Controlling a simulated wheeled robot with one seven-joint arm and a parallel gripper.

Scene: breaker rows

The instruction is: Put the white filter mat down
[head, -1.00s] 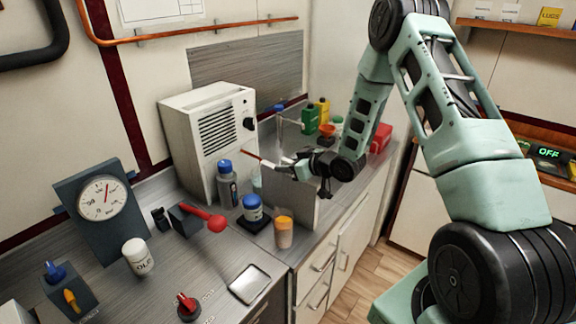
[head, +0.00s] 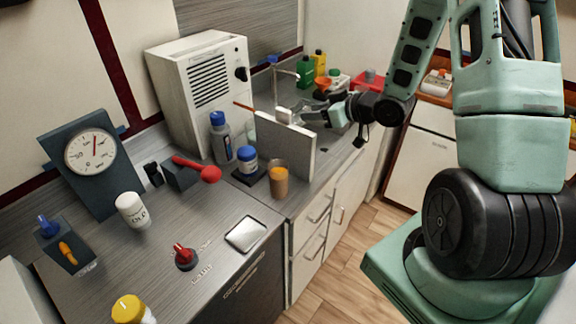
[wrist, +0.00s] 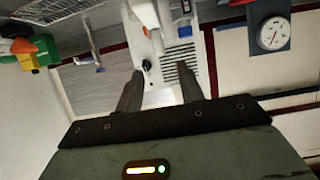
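A small white piece (head: 283,115), which may be the white filter mat, shows just above the upright grey panel (head: 285,145) on the counter. The panel hides its lower part. A white shape (wrist: 145,14) at the top of the wrist view may be the same piece; I cannot tell. My gripper (head: 309,116) is to the right of the piece, over the far counter. In the wrist view my gripper (wrist: 162,76) has its fingers wide apart, with nothing seen held between them. The white louvred cabinet (wrist: 180,72) shows beyond the fingers.
Green (head: 305,72) and yellow bottles (head: 320,62) and a red box (head: 370,78) stand at the back. The floor (head: 335,250) is clear.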

